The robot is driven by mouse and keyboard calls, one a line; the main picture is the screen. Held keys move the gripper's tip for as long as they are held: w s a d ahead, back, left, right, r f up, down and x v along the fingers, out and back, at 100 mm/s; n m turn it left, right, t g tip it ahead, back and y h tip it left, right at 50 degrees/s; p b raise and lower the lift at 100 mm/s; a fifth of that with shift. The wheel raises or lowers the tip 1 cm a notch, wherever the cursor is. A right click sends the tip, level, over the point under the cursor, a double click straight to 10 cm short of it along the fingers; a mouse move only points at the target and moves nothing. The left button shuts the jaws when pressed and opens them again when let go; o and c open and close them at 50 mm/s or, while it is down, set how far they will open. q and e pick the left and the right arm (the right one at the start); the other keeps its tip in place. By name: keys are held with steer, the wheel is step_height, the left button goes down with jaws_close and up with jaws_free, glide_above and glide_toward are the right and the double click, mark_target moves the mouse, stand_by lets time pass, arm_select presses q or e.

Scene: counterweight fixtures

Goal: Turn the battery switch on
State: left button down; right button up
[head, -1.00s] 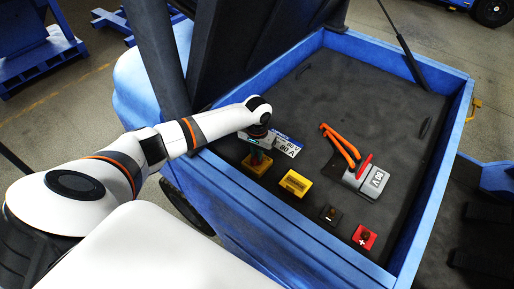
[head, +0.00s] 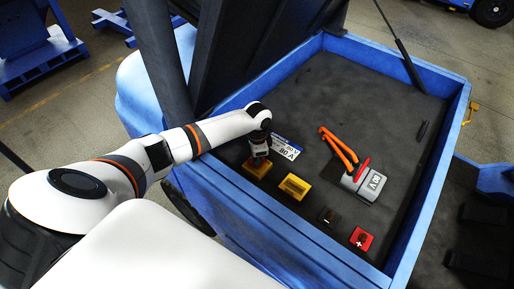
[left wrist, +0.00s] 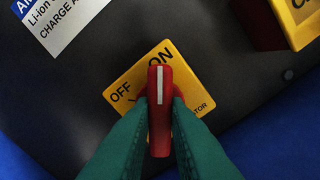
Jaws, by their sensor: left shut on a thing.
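The battery switch is a red handle (left wrist: 160,105) with a white stripe, on a yellow plate (left wrist: 125,85) marked OFF and ON. In the left wrist view the handle's striped end points up the picture, close below the word ON; OFF lies to its left. My left gripper (left wrist: 160,125) has its green fingers on both sides of the handle, shut on it. In the head view the left gripper (head: 259,158) is over the yellow plate (head: 255,170) at the near left of the bay, hiding most of the handle. My right gripper is not in view.
A white and blue label (head: 286,148) lies beside the switch. A second yellow block (head: 294,187), a black terminal (head: 327,216) and a red plus terminal (head: 361,239) follow along the near side. A grey connector (head: 365,184) with orange cables (head: 340,147) lies farther in. Blue walls (head: 450,150) enclose the bay.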

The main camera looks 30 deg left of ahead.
arm_select(q)
steer(key=shift+w+r+m, duration=0.1)
steer(key=shift+m, duration=0.5)
steer(key=c, duration=1.4)
jaws_free()
step_height(320, 180, up, 12)
steer(key=b, duration=0.3)
